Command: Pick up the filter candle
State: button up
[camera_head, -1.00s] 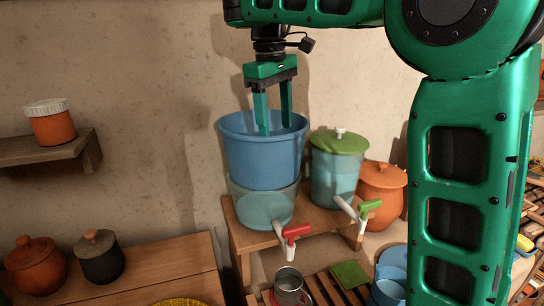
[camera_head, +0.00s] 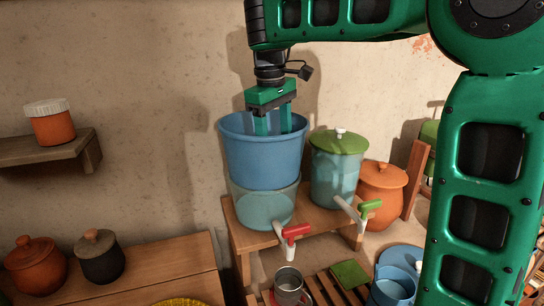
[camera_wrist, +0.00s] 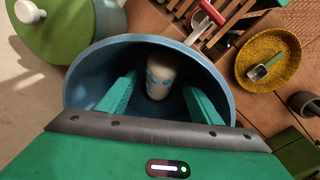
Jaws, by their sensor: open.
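The filter candle (camera_wrist: 160,76) is a pale, rounded cylinder with blue marks. In the wrist view it stands inside the blue bucket (camera_head: 262,158), which sits on a clear lower container (camera_head: 265,207) with a red tap. My gripper (camera_head: 273,124) points down into the bucket, its fingertips below the rim. In the wrist view the open fingers (camera_wrist: 162,100) lie to the left and right of the candle, with space visible on both sides. The candle is hidden by the bucket wall in the head view. I cannot tell how deep the fingertips are relative to it.
A jar with a green lid (camera_head: 338,143) and an orange pot (camera_head: 382,190) stand right of the bucket. The wooden stand (camera_head: 310,228) holds the containers. A metal cup (camera_head: 288,283) is below the red tap. A yellow woven tray (camera_wrist: 270,58) shows in the wrist view.

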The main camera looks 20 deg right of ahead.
jog(key=shift+w+d+f, duration=0.1)
jog(key=shift+f, duration=1.55)
jog(key=c, duration=1.2)
jog(key=shift+c, duration=0.6)
jog(key=shift+r, duration=0.15)
